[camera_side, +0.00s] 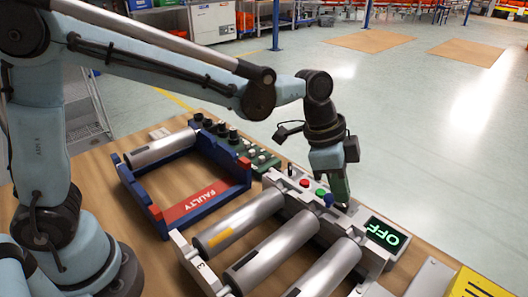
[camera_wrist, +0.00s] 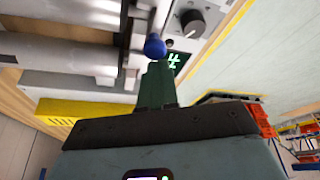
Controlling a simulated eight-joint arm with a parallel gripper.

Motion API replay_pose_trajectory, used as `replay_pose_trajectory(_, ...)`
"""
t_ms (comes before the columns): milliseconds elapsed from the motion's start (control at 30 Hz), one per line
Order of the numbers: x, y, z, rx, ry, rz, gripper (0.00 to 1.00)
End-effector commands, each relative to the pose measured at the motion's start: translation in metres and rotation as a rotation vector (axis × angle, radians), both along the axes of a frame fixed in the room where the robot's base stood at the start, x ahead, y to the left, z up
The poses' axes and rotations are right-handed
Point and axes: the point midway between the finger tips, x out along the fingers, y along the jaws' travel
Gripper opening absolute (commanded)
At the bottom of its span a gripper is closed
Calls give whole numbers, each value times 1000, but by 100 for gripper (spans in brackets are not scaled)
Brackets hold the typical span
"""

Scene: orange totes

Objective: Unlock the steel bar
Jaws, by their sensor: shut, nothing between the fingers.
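Three steel bars lie side by side in the grey rack in the side view: a left one with a yellow mark (camera_side: 238,222), a middle one (camera_side: 272,254) and a right one (camera_side: 327,270). The control strip behind them carries a red button (camera_side: 304,183), a green button (camera_side: 320,193), a blue knob (camera_side: 328,200) and a display (camera_side: 384,235) reading OFF. My gripper (camera_side: 343,202) is shut and empty, pointing down at the strip beside the blue knob. In the wrist view its green fingertips (camera_wrist: 158,66) appear just below the blue knob (camera_wrist: 154,46); I cannot tell whether they touch.
A blue and red tray marked FAULTY (camera_side: 200,203) stands left of the rack, with another bar (camera_side: 160,147) at its far left. A green board with black knobs (camera_side: 262,158) sits behind. A yellow box (camera_side: 472,284) is at the front right. A black dial (camera_wrist: 192,22) shows in the wrist view.

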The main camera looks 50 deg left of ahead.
Motion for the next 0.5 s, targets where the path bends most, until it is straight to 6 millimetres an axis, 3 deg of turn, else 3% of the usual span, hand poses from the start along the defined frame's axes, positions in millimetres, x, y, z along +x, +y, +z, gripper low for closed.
replay_pose_trajectory(300,0,5,-1,18,7,4,0)
replay_pose_trajectory(500,8,-11,2,13,4,0,0)
